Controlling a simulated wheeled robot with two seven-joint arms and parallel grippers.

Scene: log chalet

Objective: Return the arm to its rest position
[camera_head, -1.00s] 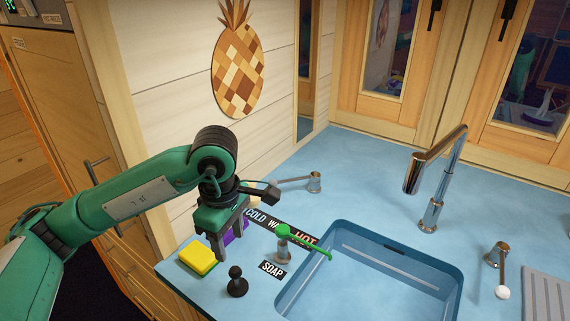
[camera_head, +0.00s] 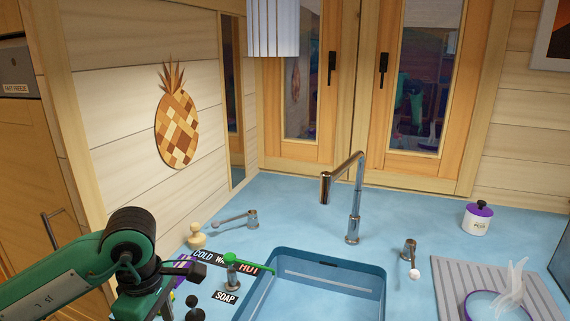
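My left arm (camera_head: 65,283) comes in from the lower left. Its green gripper (camera_head: 146,305) hangs down at the left end of the blue counter (camera_head: 275,208). The bottom edge of the picture cuts off its fingers, so I cannot tell whether it is open or shut or holds anything. It is left of the soap dispenser (camera_head: 232,275) with the green spout, and in front of part of a purple item (camera_head: 183,268). My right arm and gripper are not in view.
A blue sink (camera_head: 374,282) is right of the soap dispenser, with a tall metal faucet (camera_head: 354,205) behind it. A black knobbed object (camera_head: 194,308) stands close right of the gripper. A ribbed drainer (camera_head: 450,284) holds a bowl.

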